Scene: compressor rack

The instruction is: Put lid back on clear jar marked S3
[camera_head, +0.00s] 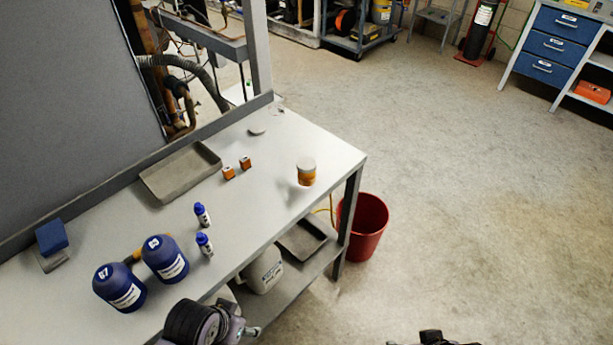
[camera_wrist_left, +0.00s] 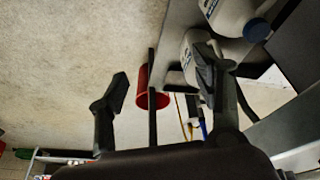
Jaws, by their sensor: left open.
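A small jar (camera_head: 306,174) with amber contents and a pale top stands upright near the table's right edge in the head view. I cannot read a mark on it, nor tell whether the pale top is a lid. A flat, round, pale disc (camera_head: 257,130), possibly a lid, lies farther back on the table. A faint clear item (camera_head: 278,111) is at the far corner. My left gripper (camera_wrist_left: 162,88) is open and empty in the left wrist view, by the table's front side, away from the jar. A dark part of my right arm shows at the bottom edge of the head view.
A red bucket (camera_head: 364,228) stands on the floor. The tabletop around the jar is clear.

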